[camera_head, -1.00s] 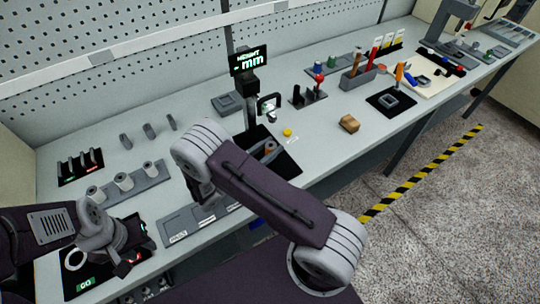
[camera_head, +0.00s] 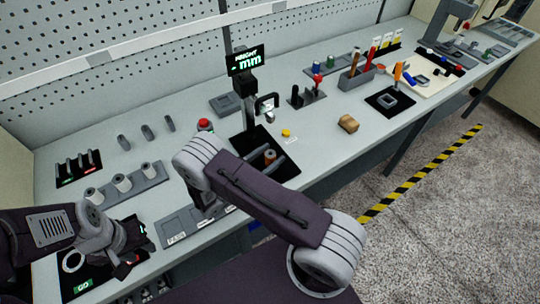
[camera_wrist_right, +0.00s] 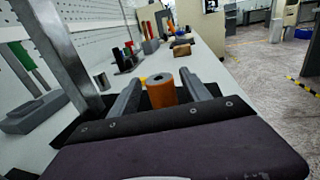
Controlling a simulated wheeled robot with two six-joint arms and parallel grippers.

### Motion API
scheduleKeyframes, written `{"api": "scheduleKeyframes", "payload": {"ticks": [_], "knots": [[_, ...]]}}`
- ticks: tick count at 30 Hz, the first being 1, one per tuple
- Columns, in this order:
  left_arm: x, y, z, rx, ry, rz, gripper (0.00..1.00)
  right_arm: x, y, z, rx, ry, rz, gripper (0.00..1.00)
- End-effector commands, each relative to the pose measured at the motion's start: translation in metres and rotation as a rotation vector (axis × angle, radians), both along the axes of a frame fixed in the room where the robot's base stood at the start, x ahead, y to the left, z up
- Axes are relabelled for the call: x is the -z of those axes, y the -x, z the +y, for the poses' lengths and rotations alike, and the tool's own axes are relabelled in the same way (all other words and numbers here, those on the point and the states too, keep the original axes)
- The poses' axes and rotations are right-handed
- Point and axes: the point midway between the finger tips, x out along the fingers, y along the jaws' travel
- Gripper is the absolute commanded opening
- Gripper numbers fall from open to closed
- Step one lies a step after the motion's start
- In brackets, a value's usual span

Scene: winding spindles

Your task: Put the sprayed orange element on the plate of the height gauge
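The orange element (camera_wrist_right: 161,92) is an upright cylinder with a hole in its top. It stands between the two fingers of my right gripper (camera_wrist_right: 160,88), which are apart with a narrow gap on each side of it. In the head view the orange element (camera_head: 269,156) is over the black plate (camera_head: 288,172) of the height gauge (camera_head: 247,85); its foot is hidden. The gauge's display reads "HEIGHT mm". My right arm hides part of the plate. My left gripper (camera_head: 132,254) is low at the left, near the black "GO" panel; its fingers are unclear.
A grey block with several grey spindles (camera_head: 122,183) stands at the left. A red-topped object (camera_head: 204,125) is just behind my right arm.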

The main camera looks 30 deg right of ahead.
Motion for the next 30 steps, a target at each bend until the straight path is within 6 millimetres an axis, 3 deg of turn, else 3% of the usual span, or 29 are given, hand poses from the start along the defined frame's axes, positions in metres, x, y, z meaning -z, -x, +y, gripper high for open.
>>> {"api": "scheduleKeyframes", "payload": {"ticks": [4, 12, 16, 21, 30], "knots": [[0.003, 0.000, 0.000, 0.000, 0.000, 0.000, 0.36, -0.001, 0.003, 0.014, -0.005, -0.001, -0.003, 0.55], [0.019, 0.000, 0.000, 0.000, 0.000, 0.000, 0.36, 0.000, 0.022, 0.081, -0.005, -0.003, -0.003, 0.55], [0.023, 0.000, 0.000, 0.000, 0.000, 0.000, 0.36, -0.001, 0.029, 0.104, -0.003, -0.002, -0.002, 0.55], [0.025, 0.000, 0.000, 0.000, 0.000, 0.000, 0.36, -0.003, 0.033, 0.115, 0.000, -0.001, 0.000, 0.55], [0.024, 0.000, 0.000, 0.000, 0.000, 0.000, 0.36, -0.003, 0.033, 0.116, 0.000, 0.000, 0.000, 0.55]]}}
